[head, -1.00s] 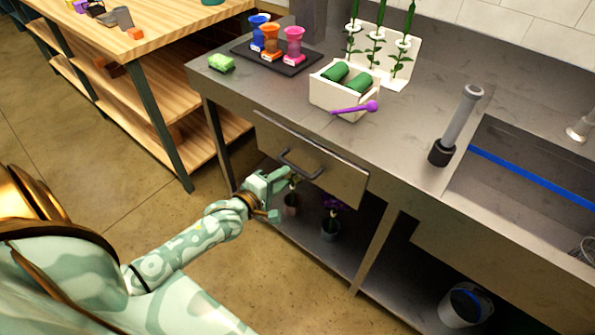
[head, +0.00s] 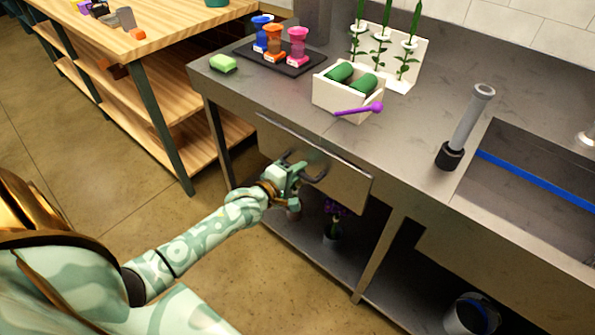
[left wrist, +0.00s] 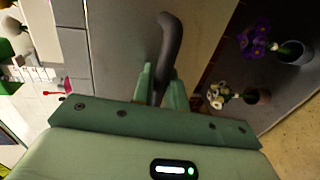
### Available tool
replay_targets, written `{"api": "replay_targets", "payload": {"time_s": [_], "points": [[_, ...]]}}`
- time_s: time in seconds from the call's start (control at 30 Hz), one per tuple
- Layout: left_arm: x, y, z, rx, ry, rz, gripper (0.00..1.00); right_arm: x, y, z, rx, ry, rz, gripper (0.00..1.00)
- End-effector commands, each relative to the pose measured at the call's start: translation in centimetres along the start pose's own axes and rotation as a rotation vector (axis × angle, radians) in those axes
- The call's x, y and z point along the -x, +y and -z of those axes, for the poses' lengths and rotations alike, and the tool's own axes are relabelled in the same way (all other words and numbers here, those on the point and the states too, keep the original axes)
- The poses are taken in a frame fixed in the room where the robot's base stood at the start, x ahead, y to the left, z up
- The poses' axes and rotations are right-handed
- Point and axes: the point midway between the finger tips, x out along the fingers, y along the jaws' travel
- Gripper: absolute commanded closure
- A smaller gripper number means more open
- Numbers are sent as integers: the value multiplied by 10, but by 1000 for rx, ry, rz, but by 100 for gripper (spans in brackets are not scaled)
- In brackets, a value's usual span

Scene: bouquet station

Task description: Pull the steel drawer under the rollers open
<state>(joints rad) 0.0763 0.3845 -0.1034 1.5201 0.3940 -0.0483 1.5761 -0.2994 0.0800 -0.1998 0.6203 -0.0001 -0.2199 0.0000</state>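The steel drawer (head: 340,185) sits under the counter top in the head view. Its front looks flush with the counter, with no opening visible. Its dark bar handle (head: 320,175) runs along the front, partly hidden by my left gripper (head: 297,171). In the left wrist view the handle (left wrist: 169,45) passes between the two fingers of my left gripper (left wrist: 161,88). The fingers are close together, one on each side of the bar, and look shut on it. My right gripper is not in view.
On the counter (head: 420,110) stand a white box (head: 345,100) with green rolls, a purple tool (head: 360,109) and a dark tray (head: 285,65) with coloured cups. Potted flowers (head: 333,225) stand on the shelf below. The floor before the drawer is clear.

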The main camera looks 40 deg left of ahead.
Motion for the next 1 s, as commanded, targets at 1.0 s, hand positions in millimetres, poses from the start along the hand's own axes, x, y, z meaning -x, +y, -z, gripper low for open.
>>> {"api": "replay_targets", "payload": {"time_s": [1.0], "points": [[202, -40, 0, -1, 0, 5, 100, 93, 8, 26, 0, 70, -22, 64]]}}
